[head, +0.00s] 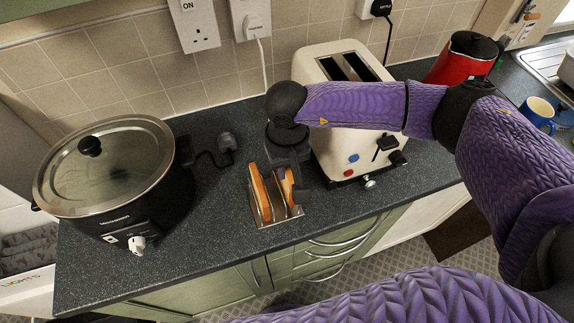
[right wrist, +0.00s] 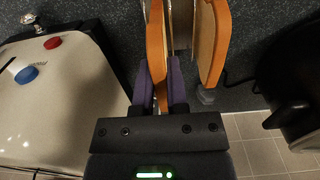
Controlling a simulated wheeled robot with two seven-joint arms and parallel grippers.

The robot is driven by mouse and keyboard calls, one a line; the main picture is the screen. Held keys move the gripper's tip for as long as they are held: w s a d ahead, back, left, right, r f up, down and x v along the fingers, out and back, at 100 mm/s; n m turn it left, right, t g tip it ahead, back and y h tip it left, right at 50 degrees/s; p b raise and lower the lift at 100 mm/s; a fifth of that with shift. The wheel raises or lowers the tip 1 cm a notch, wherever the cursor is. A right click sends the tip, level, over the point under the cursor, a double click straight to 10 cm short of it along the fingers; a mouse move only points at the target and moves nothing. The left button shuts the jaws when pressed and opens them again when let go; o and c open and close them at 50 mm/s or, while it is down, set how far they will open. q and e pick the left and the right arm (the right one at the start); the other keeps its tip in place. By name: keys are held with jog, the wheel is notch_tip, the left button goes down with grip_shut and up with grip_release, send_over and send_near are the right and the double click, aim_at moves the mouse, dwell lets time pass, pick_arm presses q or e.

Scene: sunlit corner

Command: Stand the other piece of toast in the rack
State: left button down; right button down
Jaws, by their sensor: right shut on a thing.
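The metal toast rack (head: 277,222) stands on the dark counter in front of the toaster. One piece of toast (head: 260,193) stands upright in its left slot; it also shows in the right wrist view (right wrist: 214,45). My right gripper (head: 287,174) reaches down over the rack's right side. Its purple fingers (right wrist: 160,85) are shut on the other piece of toast (right wrist: 156,45). That toast (head: 289,190) is upright at the rack's right slot, roughly parallel to the first. Whether it rests on the rack's base is hidden. My left gripper is not in view.
A cream toaster (head: 335,150) stands close right of the rack, behind my right forearm. A black slow cooker (head: 110,170) with a glass lid stands to the left. A red kettle (head: 465,57) and blue mug (head: 537,113) are farther right. The counter's front edge is just before the rack.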

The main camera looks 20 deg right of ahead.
jog(key=c, duration=0.7)
grip_release()
jog(key=shift+o, duration=0.6)
jog(key=shift+r, duration=0.3)
notch_tip(320, 180, up, 9)
jog(key=shift+f, duration=0.15)
jog(key=shift+r, duration=0.35)
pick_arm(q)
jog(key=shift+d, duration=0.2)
